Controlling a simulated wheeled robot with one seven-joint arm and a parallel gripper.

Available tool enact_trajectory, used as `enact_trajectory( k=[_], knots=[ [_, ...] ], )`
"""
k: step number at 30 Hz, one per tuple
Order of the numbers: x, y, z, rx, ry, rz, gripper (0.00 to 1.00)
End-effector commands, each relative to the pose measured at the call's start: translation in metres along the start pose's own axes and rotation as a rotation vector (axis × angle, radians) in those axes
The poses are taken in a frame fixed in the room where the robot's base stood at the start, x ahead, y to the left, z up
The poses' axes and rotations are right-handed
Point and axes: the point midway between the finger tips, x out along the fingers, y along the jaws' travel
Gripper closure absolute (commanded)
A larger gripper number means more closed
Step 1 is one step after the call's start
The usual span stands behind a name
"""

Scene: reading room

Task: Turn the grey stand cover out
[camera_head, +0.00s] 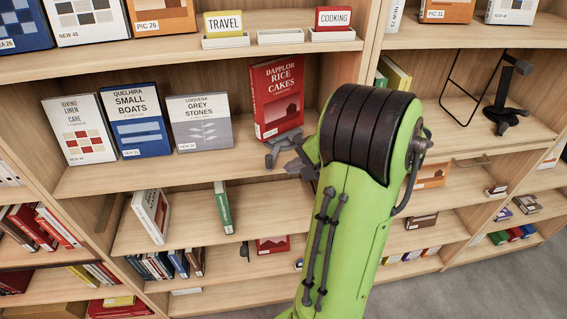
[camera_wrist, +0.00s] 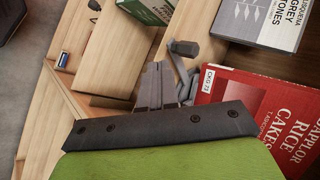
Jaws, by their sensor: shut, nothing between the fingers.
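The grey book Grey Stones (camera_head: 201,121) stands face out on the middle shelf, its pale cover with a leaf picture toward me. It also shows in the wrist view (camera_wrist: 258,24) at the top right, partly cut off. My gripper (camera_head: 276,155) is shut and empty at the front of that shelf, to the right of the grey book and apart from it. In the wrist view my gripper (camera_wrist: 170,85) is near the middle. The red book Rice Cakes (camera_head: 277,97) stands face out just behind my gripper; I cannot tell whether they touch.
A blue book, Small Boats (camera_head: 139,120), and a white book, Linen Care (camera_head: 79,130), stand face out left of the grey one. A dark wire stand (camera_head: 454,92) is on the right-hand shelf. My green arm hides the shelf right of the red book.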

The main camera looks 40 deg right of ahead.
Motion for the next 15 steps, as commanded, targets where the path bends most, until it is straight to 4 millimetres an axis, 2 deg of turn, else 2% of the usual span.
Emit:
enact_trajectory(
  k=[1,6,15],
  knots=[
    [0.006,-0.010,0.001,-0.008,-0.003,-0.001,1.00],
    [0.019,-0.023,0.000,-0.006,0.000,0.000,1.00],
    [0.022,-0.025,0.000,-0.003,0.001,-0.001,1.00]
  ],
)
